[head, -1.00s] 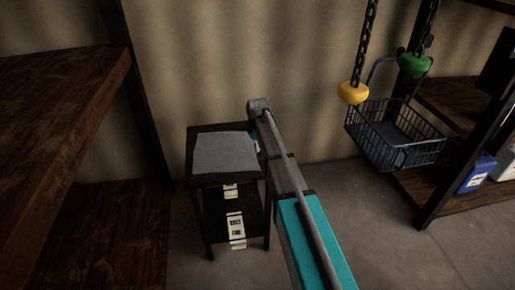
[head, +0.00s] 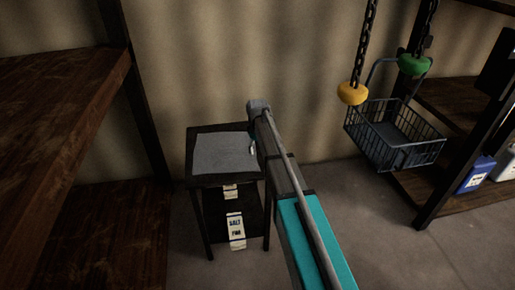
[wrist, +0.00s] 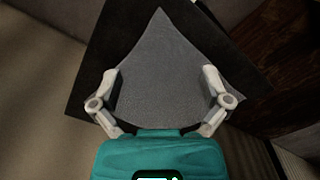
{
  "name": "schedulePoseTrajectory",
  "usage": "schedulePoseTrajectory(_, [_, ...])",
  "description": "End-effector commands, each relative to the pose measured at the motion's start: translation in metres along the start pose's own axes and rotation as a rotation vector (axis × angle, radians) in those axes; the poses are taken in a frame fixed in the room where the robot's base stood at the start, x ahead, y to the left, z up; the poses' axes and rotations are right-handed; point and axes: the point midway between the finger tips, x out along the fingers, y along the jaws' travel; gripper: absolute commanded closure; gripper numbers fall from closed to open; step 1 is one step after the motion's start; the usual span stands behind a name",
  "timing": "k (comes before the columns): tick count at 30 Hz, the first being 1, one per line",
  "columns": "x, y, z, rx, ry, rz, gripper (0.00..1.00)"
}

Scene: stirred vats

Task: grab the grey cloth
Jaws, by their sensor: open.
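The grey cloth (head: 220,153) lies flat on top of a small dark stand (head: 197,183) in the head view. In the wrist view the cloth (wrist: 165,70) fills the space ahead of and between the fingers, with one corner pointing up. My gripper (wrist: 161,80) is open, its two pale fingers apart on either side of the cloth and nothing held between them. I cannot tell whether the fingertips touch the cloth. In the head view my arm hides most of the gripper and the cloth's right edge.
The stand's lower shelf holds a labelled item (head: 236,230). A dark wooden shelf (head: 60,100) stands close on the left. A wire basket (head: 395,140) and chains with a yellow weight (head: 352,93) and green weight (head: 414,65) are at right. Floor right of the stand is clear.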

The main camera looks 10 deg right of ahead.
Motion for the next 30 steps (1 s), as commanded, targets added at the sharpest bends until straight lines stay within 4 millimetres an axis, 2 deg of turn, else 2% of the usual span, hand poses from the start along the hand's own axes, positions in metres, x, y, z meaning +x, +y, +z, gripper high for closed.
schedulePoseTrajectory(11, [0.0,-0.002,0.002,0.005,0.0,0.0,0.0])
schedulePoseTrajectory(17, [0.0,-0.018,0.022,0.054,0.0,0.0,0.0])
schedulePoseTrajectory(23, [0.0,-0.056,0.068,0.18,0.0,0.0,0.0])
schedulePoseTrajectory(30, [0.0,-0.116,0.141,0.398,0.0,0.0,0.0])
